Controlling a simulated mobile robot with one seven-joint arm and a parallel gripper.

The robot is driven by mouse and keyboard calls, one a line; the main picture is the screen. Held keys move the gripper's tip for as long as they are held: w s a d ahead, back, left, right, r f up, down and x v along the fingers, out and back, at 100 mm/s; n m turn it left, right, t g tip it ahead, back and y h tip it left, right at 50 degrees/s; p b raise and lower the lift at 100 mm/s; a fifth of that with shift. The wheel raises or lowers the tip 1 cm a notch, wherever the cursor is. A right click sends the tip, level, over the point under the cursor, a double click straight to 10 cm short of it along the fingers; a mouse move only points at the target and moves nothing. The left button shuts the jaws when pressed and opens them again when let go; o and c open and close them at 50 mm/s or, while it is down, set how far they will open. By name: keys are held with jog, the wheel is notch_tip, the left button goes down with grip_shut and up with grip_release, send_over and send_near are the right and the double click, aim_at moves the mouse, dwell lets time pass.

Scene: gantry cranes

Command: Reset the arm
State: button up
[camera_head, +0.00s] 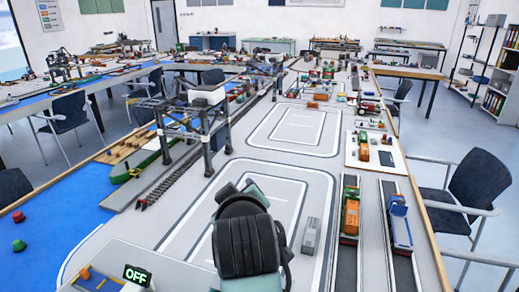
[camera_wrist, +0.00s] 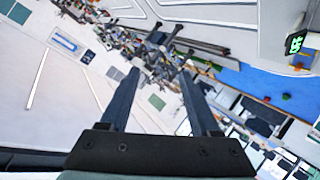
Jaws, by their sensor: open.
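My gripper (camera_wrist: 158,73) shows in the wrist view, with its two dark fingers apart and nothing between them. The wrist view is tilted, with the room and the model layout lying at a slant beyond the fingers. In the head view my folded dark arm stands at the bottom centre over the grey table (camera_head: 185,215). My fingertips cannot be made out in that view.
A gantry crane (camera_head: 205,115) stands left of centre by a green boat (camera_head: 145,163). An orange and green truck (camera_head: 350,210) and a blue and white truck (camera_head: 399,218) are on dark lanes at right. A lit OFF sign (camera_head: 136,275) is at front left. Chairs (camera_head: 478,185) flank the table.

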notch_tip(320, 180, up, 14)
jog(key=s+m+t, duration=0.3)
jog(key=t, duration=0.2)
jog(key=s+d+r+m+t+h, duration=0.1)
jog(key=s+d+r+m+t, duration=0.1)
jog(key=s+r+t, duration=0.3)
jog(key=s+d+r+m+t, duration=0.2)
jog(key=s+r+m+t, duration=0.1)
jog(key=s+r, duration=0.9)
notch_tip(320, 180, up, 3)
jog(key=shift+r+m+t+h, duration=0.1)
jog(key=shift+m+t+h, duration=0.3)
jog(key=shift+t, duration=0.5)
